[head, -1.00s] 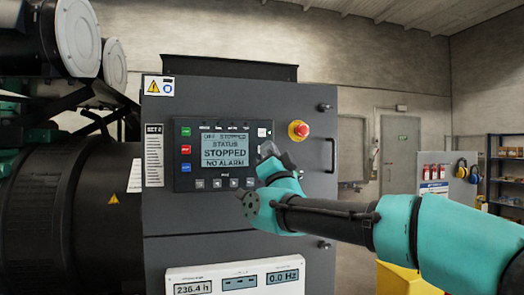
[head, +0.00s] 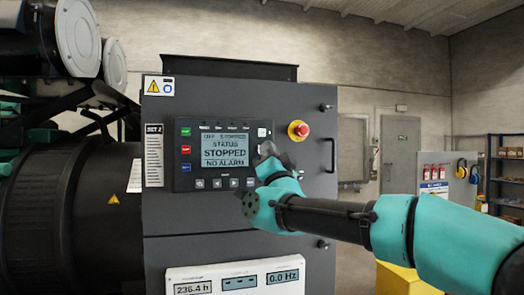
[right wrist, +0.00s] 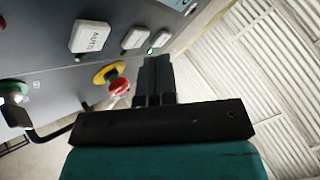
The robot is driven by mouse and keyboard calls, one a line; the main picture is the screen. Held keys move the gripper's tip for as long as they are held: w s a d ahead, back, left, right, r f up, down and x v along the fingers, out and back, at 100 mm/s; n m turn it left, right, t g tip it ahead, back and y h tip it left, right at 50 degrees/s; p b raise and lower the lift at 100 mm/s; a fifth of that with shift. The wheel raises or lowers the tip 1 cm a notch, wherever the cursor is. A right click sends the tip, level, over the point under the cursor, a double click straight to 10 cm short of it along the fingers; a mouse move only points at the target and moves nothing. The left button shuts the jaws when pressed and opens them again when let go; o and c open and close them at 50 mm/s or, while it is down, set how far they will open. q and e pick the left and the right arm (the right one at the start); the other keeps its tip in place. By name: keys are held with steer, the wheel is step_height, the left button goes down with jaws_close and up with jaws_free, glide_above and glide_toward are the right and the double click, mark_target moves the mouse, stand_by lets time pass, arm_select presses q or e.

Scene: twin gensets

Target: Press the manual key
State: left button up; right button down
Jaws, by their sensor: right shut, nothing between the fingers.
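My right gripper (head: 268,152) is shut and empty, at the panel's right edge. It hides part of that edge, just below a white key (head: 262,132). In the right wrist view the shut fingers (right wrist: 155,65) point at the panel. A white key marked AUTO (right wrist: 90,37) shows there, with two more pale keys (right wrist: 137,38) toward the fingertips. I cannot read a manual label on any key, or tell whether the fingertips touch one. My left gripper is not in view.
A red emergency stop button (head: 299,130) on a yellow ring sits right of the panel, close to my right gripper. A door handle (head: 331,155) is further right. A white meter plate (head: 236,277) is below. Black engine parts fill the left side.

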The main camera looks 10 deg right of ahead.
steer(key=shift+w, duration=0.3)
steer(key=shift+w, duration=0.45)
stand_by(0.8)
steer(key=shift+s, duration=0.9)
steer(key=shift+s, duration=0.1)
steer(key=s, duration=0.4)
steer(key=s+d, duration=0.1)
steer(key=shift+s, duration=0.4)
steer(key=shift+a, duration=0.1)
stand_by(0.6)
